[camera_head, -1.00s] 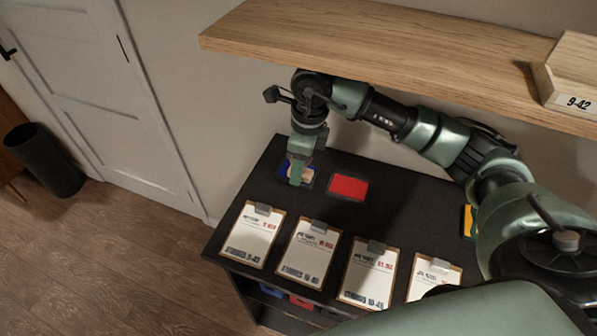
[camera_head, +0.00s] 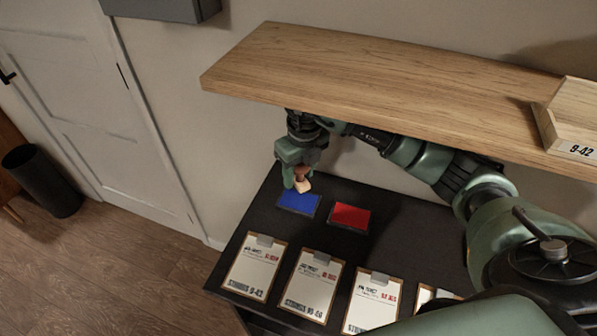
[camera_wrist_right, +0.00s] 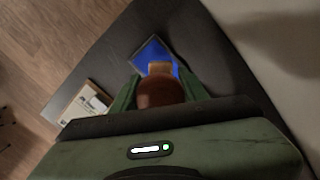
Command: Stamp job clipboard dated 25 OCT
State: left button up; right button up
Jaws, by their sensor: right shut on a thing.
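My right gripper (camera_head: 297,178) is shut on a wooden stamp (camera_head: 303,186) with a brown handle. It holds the stamp above the back-left edge of the blue ink pad (camera_head: 299,203), apart from it. In the right wrist view the brown handle (camera_wrist_right: 160,93) sits between the fingers, with the blue pad (camera_wrist_right: 150,52) beyond. Several clipboards lie in a row along the front: the first (camera_head: 254,272), second (camera_head: 312,291), third (camera_head: 371,305) and a partly hidden last one (camera_head: 424,297). Their red dates are too small to read surely. My left gripper is not in view.
A red ink pad (camera_head: 350,217) lies right of the blue one on the dark table (camera_head: 400,235). A wooden shelf (camera_head: 400,85) overhangs the back, with a box marked 9-42 (camera_head: 577,152) on it. My arm passes beneath the shelf. A dark bin (camera_head: 42,182) stands on the floor.

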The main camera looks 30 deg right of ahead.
aim_at(298, 200)
jog(key=shift+w+a+f+b, duration=0.1)
jog(key=shift+w+f+b, duration=0.1)
jog(key=shift+b, duration=0.15)
jog(key=shift+f+b, duration=1.45)
jog(key=shift+f, duration=1.1)
jog(key=shift+s+f+b, duration=0.15)
jog(key=shift+f+b, duration=0.4)
jog(key=shift+f, duration=0.1)
jog(key=shift+r, duration=0.1)
jog(key=shift+r+p, duration=0.65)
jog(key=shift+r, duration=0.3)
jog(key=shift+r+p, duration=1.55)
jog(key=shift+r, duration=1)
jog(key=shift+r, duration=0.1)
